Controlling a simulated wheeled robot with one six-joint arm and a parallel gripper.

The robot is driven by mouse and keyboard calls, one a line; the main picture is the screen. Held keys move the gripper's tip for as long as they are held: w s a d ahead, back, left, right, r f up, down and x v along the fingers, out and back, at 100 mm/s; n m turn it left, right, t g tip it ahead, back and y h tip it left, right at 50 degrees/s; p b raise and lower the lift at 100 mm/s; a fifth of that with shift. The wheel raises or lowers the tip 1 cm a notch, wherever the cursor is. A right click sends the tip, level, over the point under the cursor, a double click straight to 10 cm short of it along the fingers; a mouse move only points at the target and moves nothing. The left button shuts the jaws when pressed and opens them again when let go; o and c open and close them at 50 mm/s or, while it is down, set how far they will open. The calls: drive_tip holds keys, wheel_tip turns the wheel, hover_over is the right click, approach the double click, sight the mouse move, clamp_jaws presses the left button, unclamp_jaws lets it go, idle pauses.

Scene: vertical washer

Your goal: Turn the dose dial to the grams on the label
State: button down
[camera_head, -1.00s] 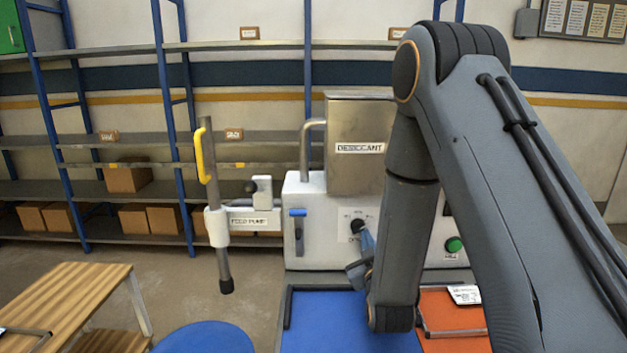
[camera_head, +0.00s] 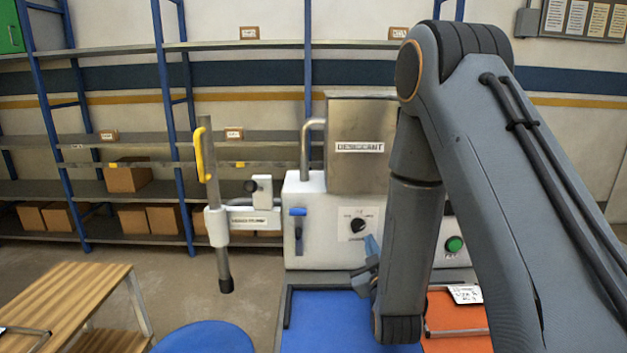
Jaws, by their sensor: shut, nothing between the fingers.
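The dose dial (camera_head: 357,225) is a small black knob on a white plate on the front of the white machine (camera_head: 320,240). The marks around the dial are too small to read. The label (camera_head: 466,294) is a white card on the orange surface at the lower right; its text is too small to read. My gripper (camera_head: 371,246) is below and right of the dial, apart from it. Its blue-grey fingertips are shut and hold nothing. My arm hides part of the machine's front right of the dial.
A steel hopper (camera_head: 360,110) marked DESICCANT tops the machine. A blue lever (camera_head: 298,225) is left of the dial and a green button (camera_head: 454,244) is right. A feed pump with a yellow handle (camera_head: 205,155) stands at left. A blue mat (camera_head: 325,315) lies in front.

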sight(359, 226)
drive_tip(key=s, duration=0.3)
drive_tip(key=shift+s, duration=0.4)
drive_tip(key=shift+w+a+f+n+p, duration=0.15)
drive_tip(key=shift+w+n+p, duration=0.35)
drive_tip(key=shift+w+n, duration=0.5)
drive_tip(key=shift+w+f+n+p, duration=0.2)
drive_tip(key=shift+w+n+p, duration=0.35)
drive_tip(key=shift+w+n, duration=0.5)
drive_tip(key=shift+w+a+f+n+p, duration=0.15)
drive_tip(key=shift+w+n+p, duration=0.35)
drive_tip(key=shift+w+n, duration=0.5)
drive_tip(key=shift+a+r+p, duration=0.3)
drive_tip(key=shift+r, duration=0.2)
drive_tip(key=shift+d+r, duration=0.35)
drive_tip(key=shift+r, duration=0.05)
